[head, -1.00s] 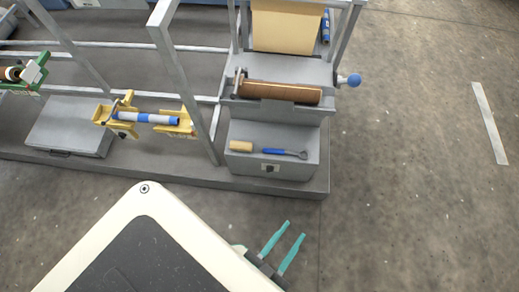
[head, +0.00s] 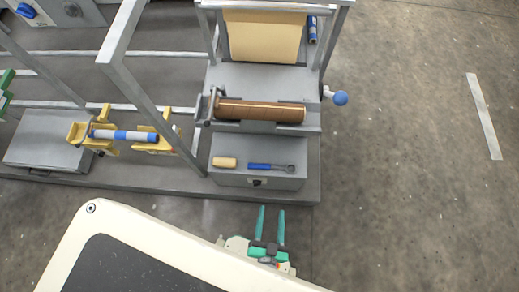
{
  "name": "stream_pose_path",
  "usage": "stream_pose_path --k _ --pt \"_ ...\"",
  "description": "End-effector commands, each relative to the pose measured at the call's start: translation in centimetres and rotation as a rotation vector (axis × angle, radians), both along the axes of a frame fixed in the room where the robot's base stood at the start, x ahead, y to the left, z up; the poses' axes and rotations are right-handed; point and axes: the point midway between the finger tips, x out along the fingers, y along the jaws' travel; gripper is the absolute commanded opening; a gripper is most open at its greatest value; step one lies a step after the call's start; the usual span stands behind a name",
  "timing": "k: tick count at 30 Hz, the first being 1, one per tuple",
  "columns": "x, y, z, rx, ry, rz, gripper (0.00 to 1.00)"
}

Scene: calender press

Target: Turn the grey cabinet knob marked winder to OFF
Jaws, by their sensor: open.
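A grey cabinet face (head: 50,18) shows at the top left corner, cut off by the picture edge. It bears a blue knob (head: 25,11) and a grey round part (head: 72,10) to its right. I cannot read any markings, nor tell which one is the winder knob or how it is set. My gripper (head: 271,212) is open and empty, its two teal fingers pointing up the picture, just in front of the machine's base edge and far from the cabinet.
The machine frame (head: 120,75) stands between my gripper and the cabinet. A brown roll (head: 260,111), a crank with a blue ball (head: 340,98), a yellow stand (head: 90,133) and a grey box (head: 230,178) with tools are near.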

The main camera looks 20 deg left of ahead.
Motion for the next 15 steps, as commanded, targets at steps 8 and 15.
stream_pose_path --k 8,15 --pt "2.5 1.3 -13.1 0.230 0.091 0.120 0.50" --pt "3.7 2.9 -19.8 0.398 0.181 0.164 0.50"
